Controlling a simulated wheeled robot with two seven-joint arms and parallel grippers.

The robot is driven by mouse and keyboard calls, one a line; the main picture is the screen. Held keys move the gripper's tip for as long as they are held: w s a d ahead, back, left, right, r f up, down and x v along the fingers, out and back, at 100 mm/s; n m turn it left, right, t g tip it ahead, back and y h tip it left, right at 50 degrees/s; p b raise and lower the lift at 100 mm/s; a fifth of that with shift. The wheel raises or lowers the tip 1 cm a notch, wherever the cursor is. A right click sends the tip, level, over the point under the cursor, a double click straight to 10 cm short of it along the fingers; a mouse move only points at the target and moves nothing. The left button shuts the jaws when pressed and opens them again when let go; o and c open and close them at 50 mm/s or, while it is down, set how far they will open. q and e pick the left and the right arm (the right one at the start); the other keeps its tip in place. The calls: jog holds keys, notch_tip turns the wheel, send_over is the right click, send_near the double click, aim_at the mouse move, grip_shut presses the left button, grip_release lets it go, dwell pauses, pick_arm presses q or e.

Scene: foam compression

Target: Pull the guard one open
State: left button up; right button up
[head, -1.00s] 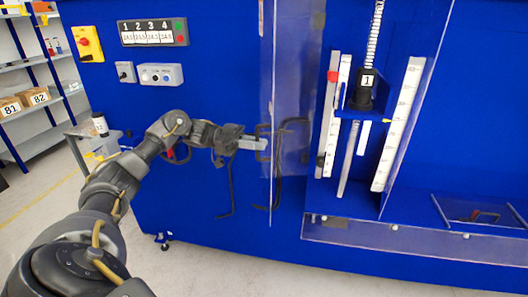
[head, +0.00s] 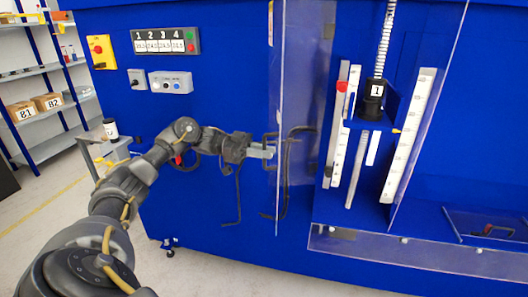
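Guard one (head: 306,100) is a clear panel to the left of the station labelled 1 (head: 376,90). It stands swung out from the blue machine, and the station's front shows uncovered to its right. A black bar handle (head: 277,136) is on the panel's left edge. My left gripper (head: 268,152) comes in from the left, its pale fingers close together at the handle's upright bar, and looks shut on it. The far finger is partly hidden. My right gripper is not in view.
A control panel (head: 170,81) and number display (head: 165,41) are on the machine's upper left. A clear low front wall (head: 400,252) runs below the station. A grey cart (head: 108,150) and shelves with boxes (head: 47,101) stand at the left.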

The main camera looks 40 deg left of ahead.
pick_arm(q)
jog(key=b+v, duration=0.3)
jog(key=v, duration=0.7)
jog(key=shift+s+a+b, duration=0.15)
jog(key=shift+a+b, duration=0.2)
jog(key=shift+a, duration=0.05)
jog(key=shift+d, duration=0.1)
dwell(0.3)
